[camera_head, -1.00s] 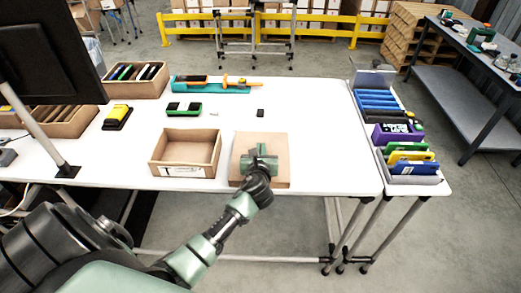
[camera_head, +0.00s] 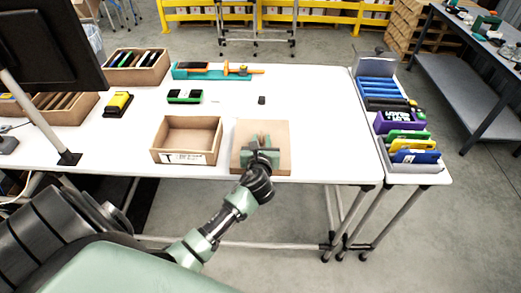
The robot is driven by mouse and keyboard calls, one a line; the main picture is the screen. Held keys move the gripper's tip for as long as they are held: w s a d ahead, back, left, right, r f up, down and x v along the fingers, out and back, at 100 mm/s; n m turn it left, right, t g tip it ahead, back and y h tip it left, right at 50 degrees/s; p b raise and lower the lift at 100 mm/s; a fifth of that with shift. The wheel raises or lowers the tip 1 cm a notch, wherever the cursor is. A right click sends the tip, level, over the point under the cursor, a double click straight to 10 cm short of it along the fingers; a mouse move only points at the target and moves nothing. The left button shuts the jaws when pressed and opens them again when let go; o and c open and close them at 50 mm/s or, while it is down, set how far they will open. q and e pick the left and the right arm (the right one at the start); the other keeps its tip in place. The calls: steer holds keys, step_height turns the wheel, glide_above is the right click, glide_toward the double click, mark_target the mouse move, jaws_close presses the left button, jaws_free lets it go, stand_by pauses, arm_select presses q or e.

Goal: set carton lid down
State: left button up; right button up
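The carton lid (camera_head: 242,135) is a flat brown cardboard piece near the table's front edge, right of the open carton. It looks level, but its underside is hidden. The open carton (camera_head: 188,154) is brown, has a white label on its front and looks empty inside. My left gripper (camera_head: 262,142) is over the lid's middle and front part, with its arm reaching in from the front. Its wrist hides part of the lid's front edge. The finger gap is too small to make out, and I cannot tell whether the fingers touch the lid. My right gripper is out of view.
The white table (camera_head: 325,140) is clear right of the lid. Behind stand a carton of upright items (camera_head: 137,68), a teal tray (camera_head: 212,72), a green-black item (camera_head: 185,96) and a yellow-black item (camera_head: 117,104). A monitor (camera_head: 45,45) blocks the left.

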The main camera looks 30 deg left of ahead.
arm_select(q)
steer(key=v, duration=0.9)
steer(key=shift+r, duration=0.1)
